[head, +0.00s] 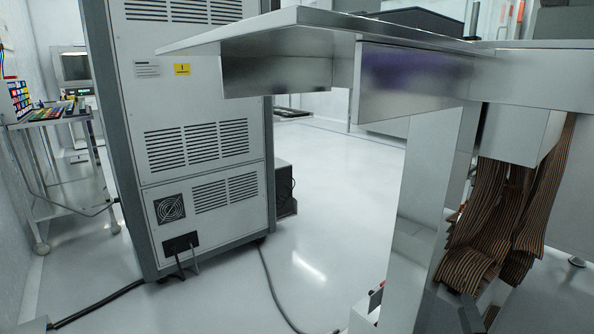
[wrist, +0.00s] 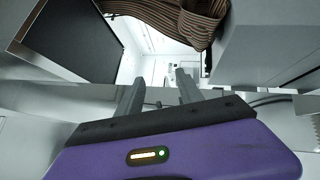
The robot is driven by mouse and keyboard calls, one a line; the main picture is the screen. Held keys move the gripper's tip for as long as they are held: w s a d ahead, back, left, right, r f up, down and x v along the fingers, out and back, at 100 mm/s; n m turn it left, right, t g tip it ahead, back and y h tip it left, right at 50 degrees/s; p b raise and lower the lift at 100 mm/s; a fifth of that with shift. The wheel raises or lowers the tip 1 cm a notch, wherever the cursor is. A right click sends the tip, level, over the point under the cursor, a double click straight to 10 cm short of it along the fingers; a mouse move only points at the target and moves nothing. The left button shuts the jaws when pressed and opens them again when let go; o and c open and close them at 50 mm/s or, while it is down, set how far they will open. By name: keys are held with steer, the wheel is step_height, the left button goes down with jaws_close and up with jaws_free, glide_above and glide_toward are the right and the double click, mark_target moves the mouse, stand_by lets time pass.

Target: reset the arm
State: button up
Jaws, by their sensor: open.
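My gripper (wrist: 158,92) shows in the wrist view, with a purple body, a dark bar and two grey fingers set apart. Nothing is between the fingers. The fingers point toward a bright white area framed by metal surfaces. A bundle of brown ribbon cables (wrist: 178,18) hangs just beyond the fingertips at the top. In the head view my gripper and arm cannot be made out; a purple reflection shows on the metal face of the test handler (head: 415,72).
A grey cabinet (head: 200,105) with vents stands at the left of the head view. A cart (head: 60,120) with coloured bins stands farther left. Black cables (head: 268,275) cross the floor. Ribbon cables (head: 500,220) hang at right. The middle floor (head: 330,200) is clear.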

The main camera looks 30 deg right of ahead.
steer(key=s+a+m+y, duration=0.1)
steer(key=s+a+m, duration=0.25)
steer(key=a, duration=0.45)
steer(key=s+a+m+t+y, duration=0.1)
steer(key=s+a+m+y, duration=0.2)
steer(key=a, duration=0.5)
steer(key=s+a+m, duration=0.3)
steer(key=a+m, duration=0.2)
steer(key=a, duration=0.3)
steer(key=s+a+r+m+g+y, duration=0.1)
steer(key=s+a+g+y, duration=0.1)
steer(key=s+a+y, duration=0.95)
steer(key=s+a+r+h+p, duration=0.1)
steer(key=r+p, duration=1.4)
steer(key=s+a+r+h+p, duration=0.2)
steer(key=r+p, duration=1.3)
steer(key=shift+s+a+r, duration=0.15)
steer(key=shift+s+a, duration=0.05)
steer(key=shift+a, duration=0.1)
